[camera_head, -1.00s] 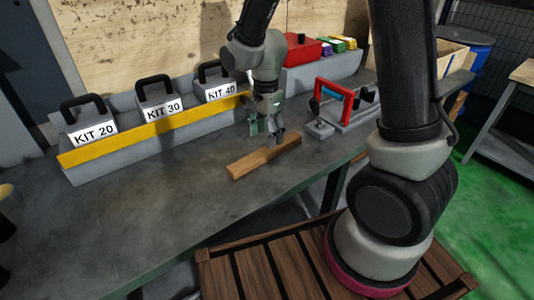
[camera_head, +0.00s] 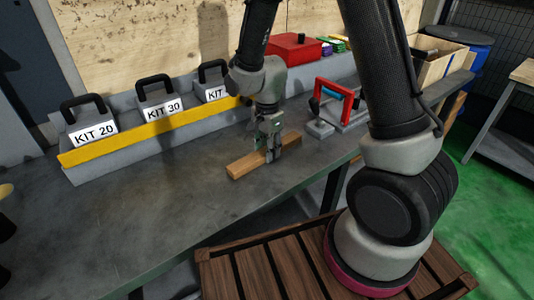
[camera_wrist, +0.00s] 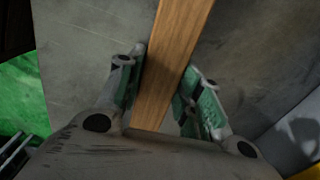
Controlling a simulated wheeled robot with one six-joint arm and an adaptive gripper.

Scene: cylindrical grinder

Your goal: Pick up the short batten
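The short batten (camera_head: 243,167), a plain light-brown wooden bar, lies flat on the grey bench near its front edge in the head view. My gripper (camera_head: 271,152) is down over its middle, with the fingers on either side. In the wrist view the batten (camera_wrist: 176,55) runs lengthwise between the green-padded fingers of my gripper (camera_wrist: 165,68). Both pads appear to be against its long sides, with no clear gap. The batten shows no lift off the bench. Its contact points are partly hidden by the fingers.
A grey tray with a yellow front strip (camera_head: 160,131) holds KIT 20, KIT 30 and another kit block behind the batten. A red-handled fixture (camera_head: 335,103) stands to the right, and a red box (camera_head: 293,48) at the back.

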